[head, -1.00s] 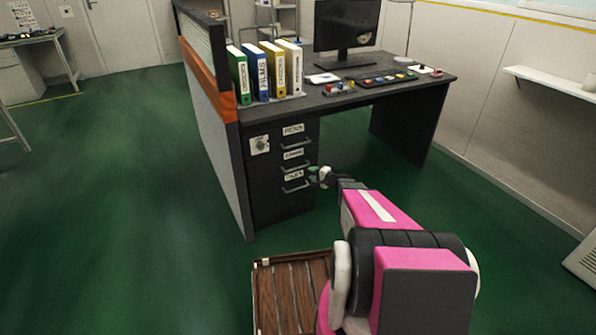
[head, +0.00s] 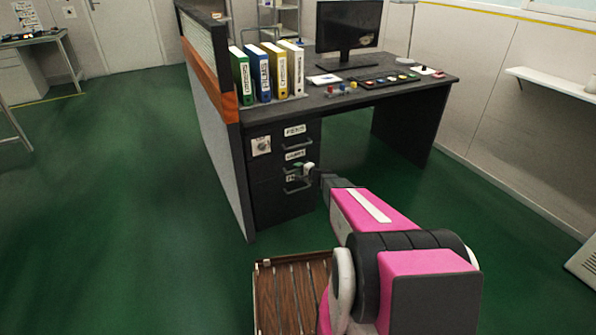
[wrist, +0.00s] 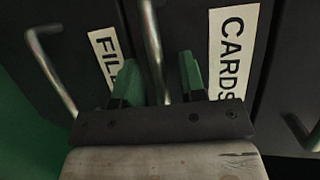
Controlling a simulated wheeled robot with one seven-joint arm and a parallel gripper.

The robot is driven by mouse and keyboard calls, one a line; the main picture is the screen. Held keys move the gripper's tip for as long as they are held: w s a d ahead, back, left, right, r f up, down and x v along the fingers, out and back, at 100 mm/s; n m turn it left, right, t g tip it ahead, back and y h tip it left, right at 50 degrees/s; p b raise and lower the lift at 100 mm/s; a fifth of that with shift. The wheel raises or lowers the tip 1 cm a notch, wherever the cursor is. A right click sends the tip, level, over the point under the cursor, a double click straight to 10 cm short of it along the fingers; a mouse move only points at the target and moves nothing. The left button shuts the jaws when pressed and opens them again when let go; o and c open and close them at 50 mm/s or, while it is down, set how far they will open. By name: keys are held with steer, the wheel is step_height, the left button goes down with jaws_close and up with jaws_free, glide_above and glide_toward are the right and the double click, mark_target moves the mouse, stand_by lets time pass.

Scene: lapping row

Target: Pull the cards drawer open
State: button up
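The cards drawer (head: 268,172) is the middle one of the dark pedestal under the desk, and it looks shut. Its white CARDS label (head: 294,155) also shows in the wrist view (wrist: 230,50). My gripper (head: 306,168) is at this drawer's front, partly covering its handle in the head view. In the wrist view my gripper (wrist: 158,72) has its two green fingers apart, one on each side of the metal cards handle (wrist: 152,38). Gaps show between the handle and both fingers. The handle's lower end is hidden behind the gripper body.
The pens drawer label (head: 294,131) is above and the files drawer handle (head: 298,187) below. The files handle is at left in the wrist view (wrist: 50,72). A partition (head: 215,130) stands left of the desk (head: 345,98). Green floor is free around.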

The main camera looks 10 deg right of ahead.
jaws_close()
steer(key=s+d, duration=0.4)
steer(key=s, duration=0.9)
steer(key=s+d, duration=0.4)
steer(key=s, duration=1)
steer(key=shift+d, duration=0.4)
steer(key=shift+s, duration=0.1)
jaws_free()
steer(key=shift+s+d, duration=0.1)
steer(key=v, duration=1)
steer(key=shift+s+d, duration=0.2)
steer(key=shift+a+r, duration=0.1)
steer(key=shift+r, duration=0.05)
